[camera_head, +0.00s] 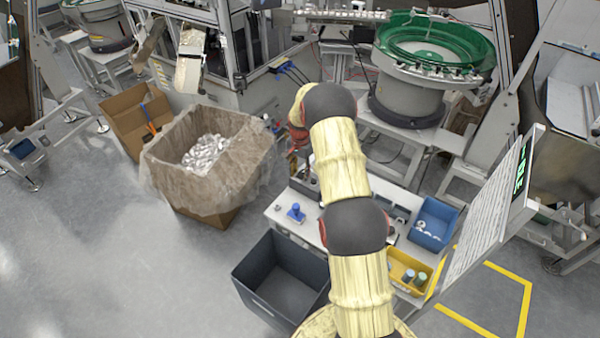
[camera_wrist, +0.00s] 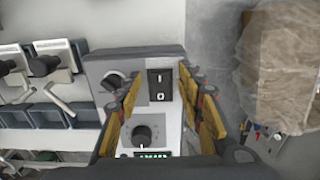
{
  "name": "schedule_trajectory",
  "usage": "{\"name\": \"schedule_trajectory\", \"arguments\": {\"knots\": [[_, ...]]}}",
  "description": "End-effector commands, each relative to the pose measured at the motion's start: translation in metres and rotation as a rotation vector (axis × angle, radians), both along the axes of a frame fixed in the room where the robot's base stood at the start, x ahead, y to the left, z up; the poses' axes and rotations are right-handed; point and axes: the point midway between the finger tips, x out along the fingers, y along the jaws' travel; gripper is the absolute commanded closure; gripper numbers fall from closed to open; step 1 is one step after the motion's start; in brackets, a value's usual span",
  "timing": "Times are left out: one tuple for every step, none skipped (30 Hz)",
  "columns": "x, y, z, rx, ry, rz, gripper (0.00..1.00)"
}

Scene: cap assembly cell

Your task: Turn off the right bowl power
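A grey control box (camera_wrist: 112,66) fills the middle of the wrist view. It carries a black rocker switch (camera_wrist: 159,85) marked I and O, a black knob (camera_wrist: 143,135) below it and a green-lit display (camera_wrist: 153,154) at the bottom. Another dark knob (camera_wrist: 113,81) sits at its upper left. My gripper (camera_wrist: 160,76) is open and empty, with its yellow-and-black fingers spread in front of the box and the switch between them, nearer the right finger. I cannot tell whether the fingers touch the box. A green-topped bowl feeder (camera_head: 430,75) stands at the back right of the head view.
A lined cardboard box (camera_head: 215,180) with shiny parts stands left of my arm and also shows in the wrist view (camera_wrist: 285,65). A worktable (camera_head: 285,215) with a blue bin (camera_head: 435,220) and yellow bin (camera_head: 405,270) is below my arm. The floor at left is clear.

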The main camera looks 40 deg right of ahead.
Motion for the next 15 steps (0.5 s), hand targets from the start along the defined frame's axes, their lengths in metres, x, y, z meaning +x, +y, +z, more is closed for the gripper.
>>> {"name": "schedule_trajectory", "arguments": {"knots": [[0.0,0.0,0.0,0.0,0.0,0.0,0.66],[0.0,0.0,0.0001,0.0,0.0,0.0,0.67],[-0.0001,0.0001,0.0001,0.0,0.0,0.0,0.7],[-0.0001,0.0,0.0001,0.0,0.0,0.0,0.71],[-0.0001,0.0001,0.0001,0.0,0.0,0.0,0.73],[-0.0001,0.0,0.0001,0.0,0.0,0.0,0.75],[-0.0001,0.0001,0.0001,0.0,0.0,0.0,0.77],[-0.0001,0.0001,0.0001,0.0,0.0,0.0,0.79],[-0.0001,0.0001,0.0001,0.0,0.0,0.0,0.81],[-0.0001,0.0001,0.0001,0.0,0.0,0.0,0.83],[-0.0001,0.0001,0.0001,0.0,0.0,0.0,0.84],[-0.0001,0.0001,0.0001,0.0,0.0,0.0,0.87],[-0.0001,0.0001,0.0001,0.0,0.0,0.0,0.88],[-0.0001,0.0001,0.0001,0.0,0.0,0.0,0.9],[-0.0001,0.0001,0.0001,0.0,0.0,0.0,0.92]]}}
